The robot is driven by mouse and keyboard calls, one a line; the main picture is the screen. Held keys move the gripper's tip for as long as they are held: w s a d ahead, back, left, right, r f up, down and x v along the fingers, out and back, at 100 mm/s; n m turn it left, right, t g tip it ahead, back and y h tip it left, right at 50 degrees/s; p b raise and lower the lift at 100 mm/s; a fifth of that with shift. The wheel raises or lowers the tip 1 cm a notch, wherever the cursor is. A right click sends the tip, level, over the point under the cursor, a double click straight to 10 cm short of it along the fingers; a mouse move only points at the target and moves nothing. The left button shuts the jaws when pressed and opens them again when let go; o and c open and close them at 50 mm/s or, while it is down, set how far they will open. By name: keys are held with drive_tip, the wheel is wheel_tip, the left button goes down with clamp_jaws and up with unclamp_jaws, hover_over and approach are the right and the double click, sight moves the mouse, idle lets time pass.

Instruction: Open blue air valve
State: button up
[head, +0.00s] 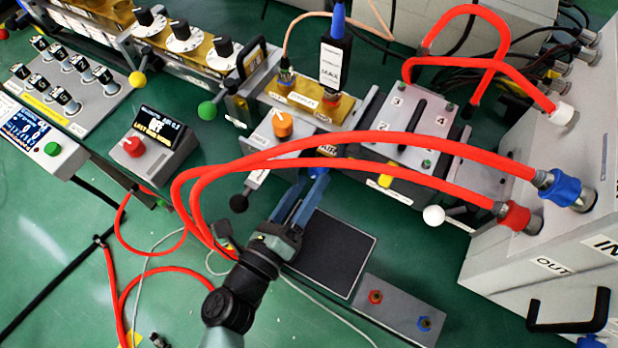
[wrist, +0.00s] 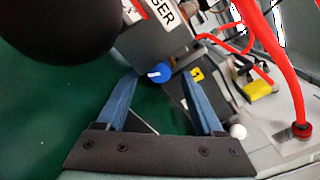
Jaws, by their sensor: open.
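The blue air valve is a round blue knob (wrist: 155,74) with a white mark, on the side of a grey box (wrist: 135,45) in the wrist view. My gripper (wrist: 160,84) is open, with its two blue fingers spread on either side of the knob in the picture. The knob appears beyond or level with the fingertips, and I see no contact. In the head view my gripper (head: 309,184) reaches under the red hoses beside the grey box (head: 266,150) with an orange knob (head: 282,123) on top. I cannot make out the blue knob there, near the fingers and hoses.
Red hoses (head: 345,145) arch over my gripper to the grey cabinet (head: 560,190) on the right. A black ball handle (head: 238,203) stands left of my gripper and looms large in the wrist view (wrist: 55,35). A dark flat panel (head: 335,250) lies right of my wrist.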

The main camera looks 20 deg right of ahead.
drive_tip(key=shift+w+d, duration=0.35)
drive_tip(key=shift+d, duration=0.05)
clamp_jaws()
